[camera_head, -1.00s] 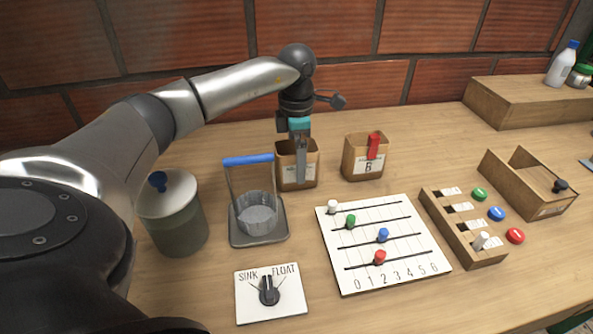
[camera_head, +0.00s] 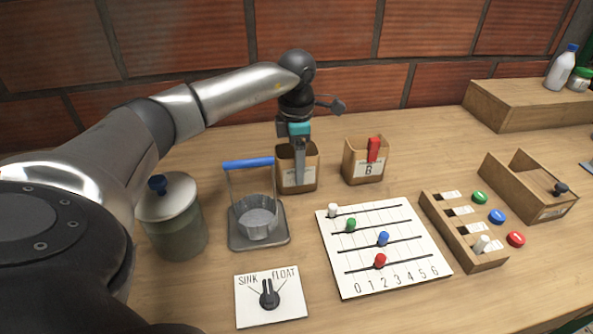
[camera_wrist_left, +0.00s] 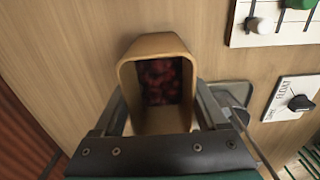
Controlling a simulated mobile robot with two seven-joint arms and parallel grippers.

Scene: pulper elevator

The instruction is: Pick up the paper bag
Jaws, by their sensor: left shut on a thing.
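A brown paper bag (camera_head: 311,172) with an open top and a pale label stands upright at the back of the table. My left gripper (camera_head: 299,180) comes down on it from above, one finger in front of its near face. In the left wrist view, the fingers lie along two opposite sides of the bag (camera_wrist_left: 155,47), shut on it. Dark red berries (camera_wrist_left: 160,80) show inside. The bag's base appears to be at table level; I cannot tell if it is clear of the wood. A second brown bag (camera_head: 356,170), with a red clip and the letter B, stands to the right. My right gripper is not in view.
A beaker in a blue-handled stand (camera_head: 258,222) stands close in front of the held bag. A lidded jar (camera_head: 174,225) is at the left. A slider board (camera_head: 350,282), a SINK/FLOAT dial (camera_head: 286,308) and a button block (camera_head: 460,243) lie in front. A brick wall is behind.

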